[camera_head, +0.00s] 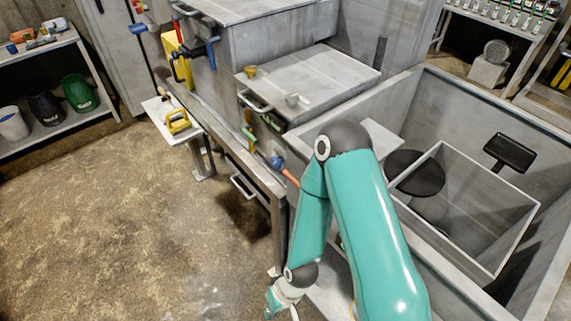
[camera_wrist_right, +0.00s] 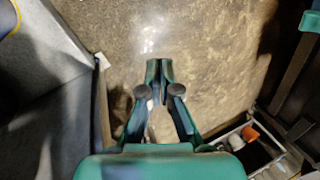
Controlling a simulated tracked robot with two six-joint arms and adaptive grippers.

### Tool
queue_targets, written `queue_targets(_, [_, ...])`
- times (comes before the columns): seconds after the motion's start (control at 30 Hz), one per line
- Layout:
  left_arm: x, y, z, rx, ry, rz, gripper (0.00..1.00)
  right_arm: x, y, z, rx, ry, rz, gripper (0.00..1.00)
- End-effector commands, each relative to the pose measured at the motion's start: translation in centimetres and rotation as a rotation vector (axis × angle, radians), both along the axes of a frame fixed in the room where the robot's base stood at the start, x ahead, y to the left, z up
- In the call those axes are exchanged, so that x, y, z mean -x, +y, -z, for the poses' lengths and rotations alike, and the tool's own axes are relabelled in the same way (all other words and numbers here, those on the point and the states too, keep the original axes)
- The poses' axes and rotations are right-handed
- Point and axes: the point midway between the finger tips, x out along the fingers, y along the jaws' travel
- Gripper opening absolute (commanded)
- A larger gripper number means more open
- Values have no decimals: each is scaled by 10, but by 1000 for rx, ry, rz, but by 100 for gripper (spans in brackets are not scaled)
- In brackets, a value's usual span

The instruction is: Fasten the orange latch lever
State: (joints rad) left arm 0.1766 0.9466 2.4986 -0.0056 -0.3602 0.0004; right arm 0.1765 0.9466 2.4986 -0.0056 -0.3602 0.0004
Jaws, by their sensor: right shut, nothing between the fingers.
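An orange lever (camera_head: 290,176) with a blue end shows in the head view on the side of the grey compactor, just left of my right arm. Part of it is hidden by the arm. My right gripper (camera_head: 280,303) is low at the bottom edge of the head view, well below and apart from the lever. In the right wrist view, my right gripper (camera_wrist_right: 160,72) has its fingertips together with nothing held, above the brown floor. My left gripper is not in view.
The compactor's grey wall (camera_wrist_right: 50,100) is left in the wrist view. An open tray (camera_wrist_right: 275,150) holding orange and white items is at lower right there. In the head view, a small side table (camera_head: 170,118) holds a yellow item. The floor (camera_head: 100,220) at left is clear.

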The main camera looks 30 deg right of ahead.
Motion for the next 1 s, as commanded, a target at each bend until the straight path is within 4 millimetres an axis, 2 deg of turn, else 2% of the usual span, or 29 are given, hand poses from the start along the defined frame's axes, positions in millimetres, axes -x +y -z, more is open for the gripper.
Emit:
queue_targets(0.3, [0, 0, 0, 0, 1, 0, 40, 0, 0, 0, 0, -1, -3, 0])
queue_targets(0.4, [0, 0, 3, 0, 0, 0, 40, -9, 0, 1, -1, -15, -35, 0])
queue_targets(0.47, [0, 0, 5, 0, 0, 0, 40, -21, -3, 2, 0, -35, -85, 0])
queue_targets(0.57, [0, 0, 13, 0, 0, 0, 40, -52, -5, 1, 4, -85, -227, 0])
queue_targets(0.67, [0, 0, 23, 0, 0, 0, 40, -97, -9, -9, 29, -155, -446, 0])
queue_targets(0.77, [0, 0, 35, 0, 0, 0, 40, -149, -21, -35, 79, -227, -716, 0])
queue_targets(0.8, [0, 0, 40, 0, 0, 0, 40, -168, -28, -50, 108, -250, -831, 0])
queue_targets(0.87, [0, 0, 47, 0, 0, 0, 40, -195, -41, -79, 159, -275, -999, 0])
queue_targets(0.9, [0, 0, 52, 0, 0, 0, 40, -211, -51, -101, 198, -286, -1106, 0])
queue_targets(0.97, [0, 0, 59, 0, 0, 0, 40, -230, -67, -137, 255, -288, -1256, 0])
queue_targets(1.0, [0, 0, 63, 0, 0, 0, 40, -239, -79, -164, 293, -282, -1347, 0])
